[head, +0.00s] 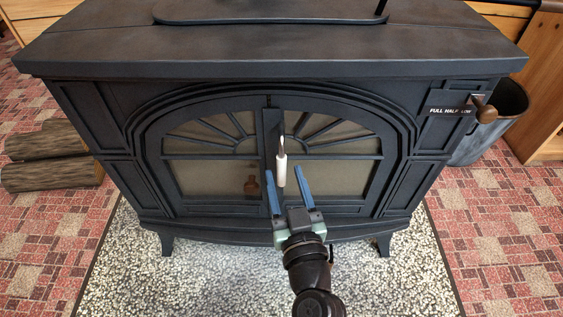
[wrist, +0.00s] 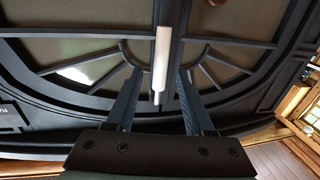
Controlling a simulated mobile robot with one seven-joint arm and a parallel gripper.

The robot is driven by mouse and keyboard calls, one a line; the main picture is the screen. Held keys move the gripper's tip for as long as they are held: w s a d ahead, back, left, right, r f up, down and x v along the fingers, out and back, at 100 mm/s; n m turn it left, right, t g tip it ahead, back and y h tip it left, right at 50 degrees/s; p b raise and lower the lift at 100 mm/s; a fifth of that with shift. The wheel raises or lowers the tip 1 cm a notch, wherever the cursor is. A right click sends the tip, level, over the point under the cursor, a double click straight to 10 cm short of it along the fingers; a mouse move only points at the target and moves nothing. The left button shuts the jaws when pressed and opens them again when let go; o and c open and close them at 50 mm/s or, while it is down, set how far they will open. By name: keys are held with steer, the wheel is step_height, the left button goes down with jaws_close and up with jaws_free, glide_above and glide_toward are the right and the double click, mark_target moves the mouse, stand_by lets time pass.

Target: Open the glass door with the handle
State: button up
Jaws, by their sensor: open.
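A dark stove has two arched glass doors, the left glass door (head: 215,176) and the right glass door (head: 335,178), both looking shut. A white upright handle (head: 282,169) is near the seam between them; it also shows in the wrist view (wrist: 161,62). My gripper (head: 285,176) is open with blue fingers pointing at the doors. In the wrist view the handle's lower part appears between the two fingers (wrist: 157,80). I cannot tell whether they touch it. Nothing is held.
A brown wooden knob (head: 486,112) sits at the stove's upper right beside a "FULL HALF LOW" label. A dark bucket (head: 492,125) stands right of the stove, and logs (head: 52,157) lie at left. The speckled hearth pad (head: 190,275) in front is clear apart from my arm.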

mark_target(283, 170)
steer(key=shift+w+a, duration=0.2)
steer(key=shift+w, duration=0.75)
steer(key=shift+w+a, duration=0.15)
steer(key=shift+w, duration=0.75)
jaws_close()
